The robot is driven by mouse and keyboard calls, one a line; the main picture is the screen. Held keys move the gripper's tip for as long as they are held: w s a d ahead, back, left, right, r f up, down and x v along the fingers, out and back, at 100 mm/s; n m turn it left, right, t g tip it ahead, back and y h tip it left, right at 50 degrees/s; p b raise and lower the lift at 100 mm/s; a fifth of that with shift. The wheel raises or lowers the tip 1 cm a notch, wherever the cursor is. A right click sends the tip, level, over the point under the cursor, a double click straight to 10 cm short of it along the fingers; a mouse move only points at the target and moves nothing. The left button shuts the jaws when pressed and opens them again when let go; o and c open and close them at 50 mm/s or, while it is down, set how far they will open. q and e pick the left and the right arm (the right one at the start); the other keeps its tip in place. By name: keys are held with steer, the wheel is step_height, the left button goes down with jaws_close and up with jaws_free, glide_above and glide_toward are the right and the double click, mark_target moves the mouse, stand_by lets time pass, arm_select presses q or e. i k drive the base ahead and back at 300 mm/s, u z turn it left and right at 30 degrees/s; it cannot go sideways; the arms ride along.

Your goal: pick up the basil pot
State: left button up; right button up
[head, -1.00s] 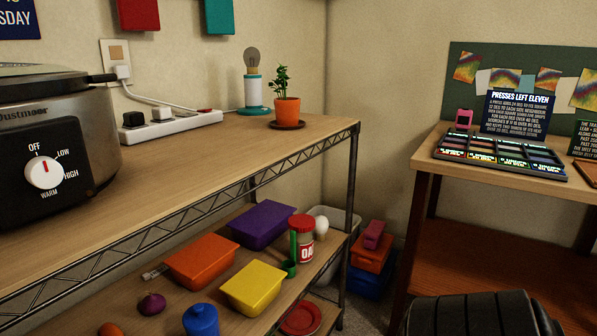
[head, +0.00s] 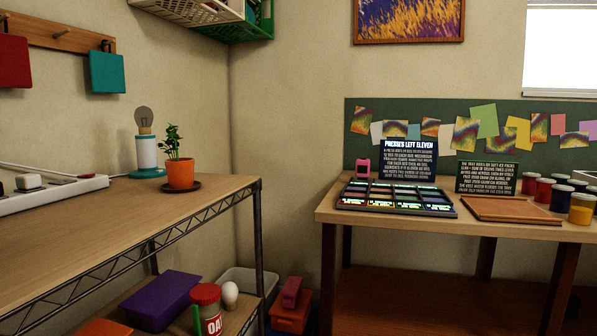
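The basil pot (head: 180,173) is an orange terracotta pot with a small green plant. It stands upright on a dark saucer (head: 181,187) near the far right end of the wooden shelf top (head: 130,222). A lamp (head: 146,150) with a bare bulb and a white and teal base stands just behind it to the left. Neither of my grippers shows in the head view.
A power strip (head: 45,194) lies on the shelf top at the left. The lower shelf holds a purple box (head: 162,300), a red-lidded jar (head: 206,310) and a white egg-shaped thing (head: 230,295). A table (head: 400,230) with a paint tray (head: 395,198) stands to the right, across a gap.

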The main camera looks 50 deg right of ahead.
mark_target(180, 172)
steer(key=z, duration=0.8)
steer(key=k, duration=0.5)
steer(key=i, duration=0.5)
